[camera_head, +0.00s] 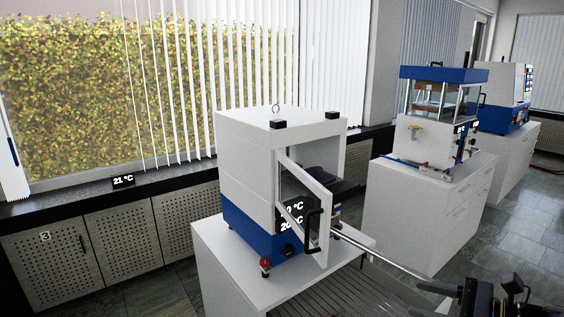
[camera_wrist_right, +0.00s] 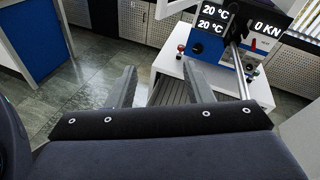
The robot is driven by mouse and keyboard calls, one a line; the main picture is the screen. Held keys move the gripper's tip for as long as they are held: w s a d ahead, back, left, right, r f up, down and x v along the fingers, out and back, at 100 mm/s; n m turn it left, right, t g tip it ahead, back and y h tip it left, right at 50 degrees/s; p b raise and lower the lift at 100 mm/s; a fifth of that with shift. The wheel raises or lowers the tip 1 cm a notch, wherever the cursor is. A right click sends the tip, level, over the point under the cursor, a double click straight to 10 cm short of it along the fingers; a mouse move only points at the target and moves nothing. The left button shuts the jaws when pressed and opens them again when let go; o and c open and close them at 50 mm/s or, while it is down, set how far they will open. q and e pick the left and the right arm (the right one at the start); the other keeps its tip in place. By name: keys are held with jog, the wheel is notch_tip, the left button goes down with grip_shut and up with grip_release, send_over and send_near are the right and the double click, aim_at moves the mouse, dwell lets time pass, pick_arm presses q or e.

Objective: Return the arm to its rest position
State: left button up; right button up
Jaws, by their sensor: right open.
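My right gripper (camera_head: 432,299) is at the bottom right of the head view, its fingers pointing left. In the right wrist view its two fingers (camera_wrist_right: 162,88) stand wide apart with nothing between them. The nearest lab press (camera_head: 245,165), white with a blue base, stands on a white cabinet (camera_head: 218,262). Its glazed door (camera_head: 305,195) with a black handle is swung open. A long metal bar (camera_head: 385,258) reaches from the press toward my right gripper and also shows in the right wrist view (camera_wrist_right: 241,70), to the right of the fingers. My left gripper is not seen.
A second press (camera_head: 430,140) with a blue top and a third machine (camera_head: 505,95) stand on white cabinets at the right. A window sill (camera_head: 60,210) with perforated cabinets below runs along the back. Tiled floor (camera_wrist_right: 85,95) is open left of the fingers.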

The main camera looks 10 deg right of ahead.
jog(key=s+a+f+n+g, duration=0.1)
jog(key=s+a+n+g, duration=0.1)
jog(key=a+n+g, duration=0.3)
jog(key=s+a+f+n+g, duration=0.1)
jog(key=s+a+n, duration=0.1)
jog(key=a+n, duration=0.35)
jog(key=s+a+f+n+h, duration=0.5)
jog(key=s+a+n+h, duration=0.1)
jog(key=n, duration=0.7)
jog(key=shift+s+a+f+g, duration=0.3)
jog(key=shift+s+a+g, duration=0.15)
jog(key=shift+s, duration=0.25)
